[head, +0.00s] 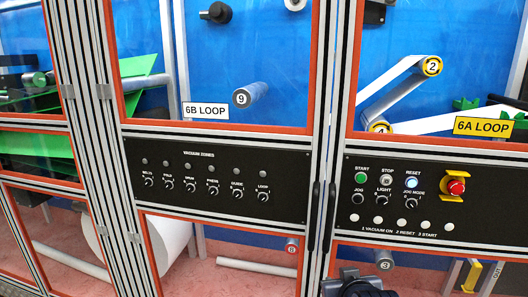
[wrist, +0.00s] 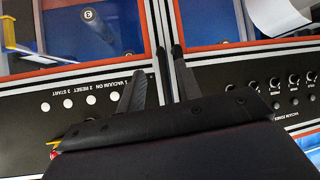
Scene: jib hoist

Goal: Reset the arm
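My gripper (head: 356,283) shows at the bottom edge of the head view, low in front of the machine and below the right control panel (head: 345,222). In the wrist view my gripper (wrist: 160,68) has its two dark fingers apart with nothing seen between them. The machine's front appears upside down there, with the dark door handles behind the fingers. On the right panel the RESET button (head: 411,183) glows white-blue. The START button (head: 361,178) is green and the STOP button (head: 386,179) is pale. The rest of my arm is mostly out of view.
A red emergency stop (head: 456,187) with a yellow guard sits right of the buttons. The vacuum zones panel (head: 205,185) is at left. Two dark door handles (head: 315,214) stand between the panels. Orange-edged windows show rollers, including roller 9 (head: 241,98).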

